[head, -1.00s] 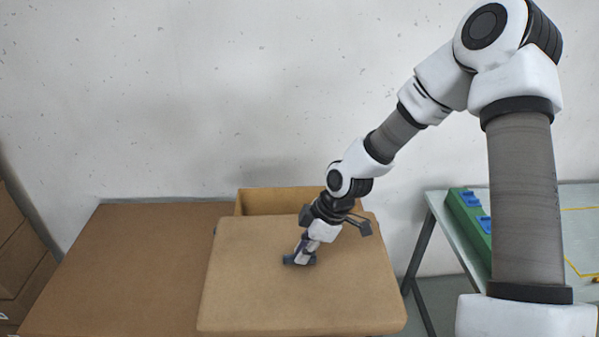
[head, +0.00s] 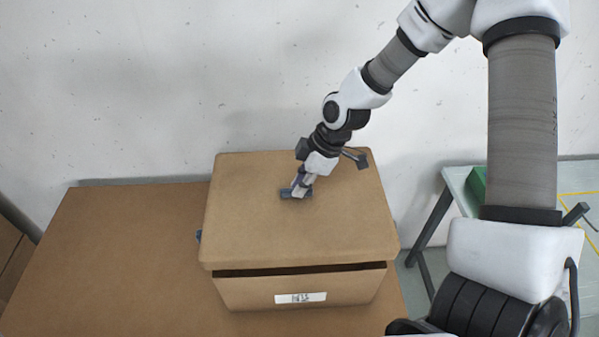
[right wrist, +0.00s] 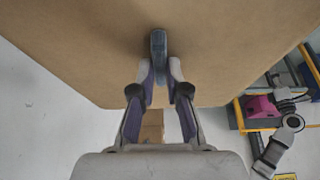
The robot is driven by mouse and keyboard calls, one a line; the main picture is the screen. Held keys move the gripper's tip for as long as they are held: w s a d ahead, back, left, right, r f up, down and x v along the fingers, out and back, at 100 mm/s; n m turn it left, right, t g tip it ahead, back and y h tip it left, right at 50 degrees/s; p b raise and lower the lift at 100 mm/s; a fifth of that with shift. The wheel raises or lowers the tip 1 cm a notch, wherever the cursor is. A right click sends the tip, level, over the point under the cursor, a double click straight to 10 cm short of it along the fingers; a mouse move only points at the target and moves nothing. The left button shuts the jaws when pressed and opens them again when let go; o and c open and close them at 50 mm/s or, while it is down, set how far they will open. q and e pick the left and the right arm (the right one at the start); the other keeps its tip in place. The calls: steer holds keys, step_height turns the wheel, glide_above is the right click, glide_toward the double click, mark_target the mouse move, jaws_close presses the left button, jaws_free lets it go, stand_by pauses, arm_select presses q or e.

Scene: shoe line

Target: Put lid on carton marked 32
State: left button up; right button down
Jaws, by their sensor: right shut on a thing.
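The lid (head: 300,235) is a wide flat brown cardboard panel with a small blue-grey handle on top. My right gripper (head: 296,192) is shut on that handle; the right wrist view shows the fingers (right wrist: 160,72) on either side of the handle (right wrist: 158,48). The lid lies over the carton (head: 245,292), covering its opening from above. A dark gap shows between the lid's front edge and the carton's front wall. The carton's white label (head: 300,298) is too small to read surely. My left gripper is not in view.
A small blue thing (head: 198,236) shows at the lid's left edge. A grey table (head: 465,190) with a green container (head: 478,183) is at right. A pale wall stands behind.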

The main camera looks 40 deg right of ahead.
mark_target(300, 202)
steer(key=shift+s+a+f+b, duration=0.15)
steer(key=shift+s+f+b, duration=0.2)
steer(key=shift+f+b, duration=0.15)
steer(key=shift+s+a+f+b, duration=0.15)
steer(key=shift+s+f+b, duration=0.2)
steer(key=shift+f, duration=0.15)
steer(key=f+b, duration=0.1)
steer(key=w+f+b, duration=0.1)
steer(key=f, duration=0.1)
steer(key=w+f+b, duration=0.1)
steer(key=f, duration=0.1)
steer(key=shift+d+b, duration=0.35)
steer(key=shift+d, duration=0.05)
steer(key=shift+s+a+f+b, duration=0.2)
steer(key=shift+s+f+b, duration=0.25)
steer(key=shift+b, duration=0.15)
steer(key=shift+f, duration=0.1)
steer(key=shift+w+d+f, duration=0.1)
steer(key=shift+w+d, duration=0.05)
steer(key=shift+w, duration=0.1)
steer(key=shift+s, duration=0.15)
steer(key=shift+f, duration=0.1)
